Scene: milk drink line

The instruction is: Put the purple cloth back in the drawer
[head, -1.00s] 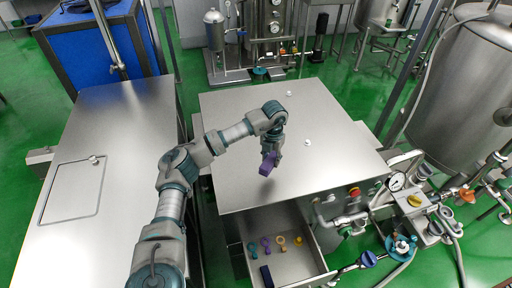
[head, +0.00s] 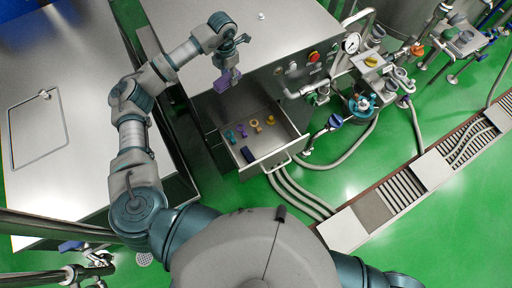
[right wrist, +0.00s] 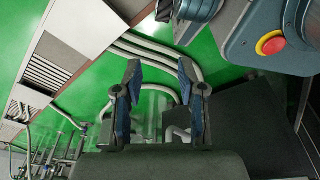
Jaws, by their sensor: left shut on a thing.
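The purple cloth (head: 222,85) is a small folded-looking block in the head view. My left gripper (head: 231,77) is shut on it and holds it above the back part of the open drawer, near the front edge of the steel table. The drawer (head: 284,156) is pulled out below the table top. My right gripper (right wrist: 160,85) shows only in the right wrist view, its two blue-padded fingers apart with nothing between them.
In the drawer lie a dark blue block (head: 247,154), teal (head: 230,136) and purple (head: 242,131) pieces, a tan piece (head: 256,125) and a yellow one (head: 271,119). Valves and a gauge (head: 352,42) stand right of the drawer. A steel counter (head: 75,90) is at left.

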